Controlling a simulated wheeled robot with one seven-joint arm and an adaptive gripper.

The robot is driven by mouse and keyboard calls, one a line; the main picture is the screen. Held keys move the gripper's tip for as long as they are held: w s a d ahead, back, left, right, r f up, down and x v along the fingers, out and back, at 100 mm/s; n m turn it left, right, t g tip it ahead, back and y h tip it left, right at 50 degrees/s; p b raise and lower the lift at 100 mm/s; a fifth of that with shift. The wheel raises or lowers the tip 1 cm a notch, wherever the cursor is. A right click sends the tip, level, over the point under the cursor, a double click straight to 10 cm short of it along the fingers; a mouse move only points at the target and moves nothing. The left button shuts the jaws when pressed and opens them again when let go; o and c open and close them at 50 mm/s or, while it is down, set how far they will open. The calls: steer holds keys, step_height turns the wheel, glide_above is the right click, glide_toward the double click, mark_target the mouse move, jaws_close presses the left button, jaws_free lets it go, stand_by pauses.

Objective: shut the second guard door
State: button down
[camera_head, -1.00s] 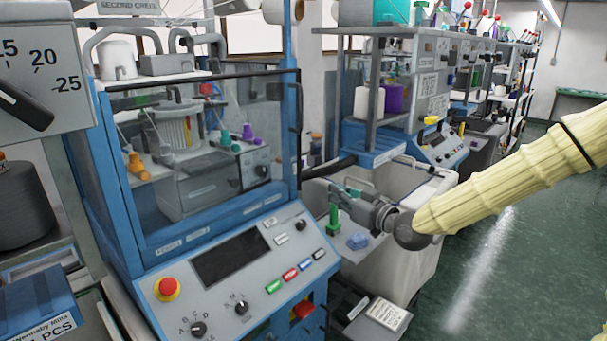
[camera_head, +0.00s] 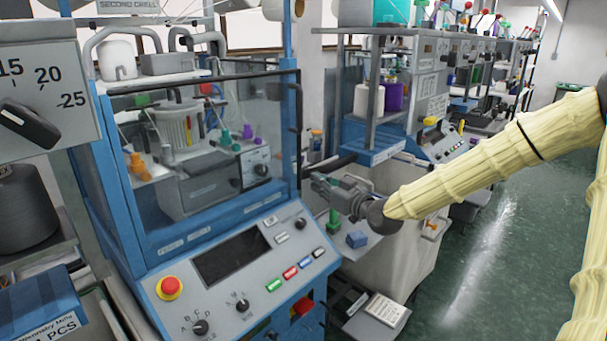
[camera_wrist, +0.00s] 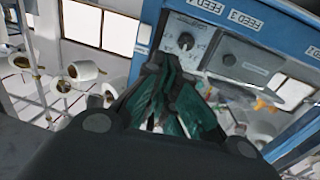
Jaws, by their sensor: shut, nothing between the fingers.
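The near blue machine under the "SECOND CREEL" sign (camera_head: 128,6) has a clear guard door (camera_head: 230,125) with a dark top rail. Its dark upright handle (camera_head: 296,108) is at the right edge. The door stands across the machine's front; I cannot tell whether it is fully closed. My gripper (camera_head: 318,184) is just right of the door's lower right corner, above the control panel's right end. I see no clear contact with the door. In the wrist view my gripper (camera_wrist: 172,80) has its green-padded fingers together, with nothing held.
The control panel (camera_head: 232,262) with a red button (camera_head: 169,288) juts out below the door. A pale bin (camera_head: 390,255) stands below my arm. A blue block (camera_head: 357,239) lies near my gripper. More machines line the back; green floor (camera_head: 490,250) is open at right.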

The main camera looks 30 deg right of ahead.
mark_target(297, 172)
steer(key=shift+p+x, duration=1.15)
steer(key=shift+x, duration=2.3)
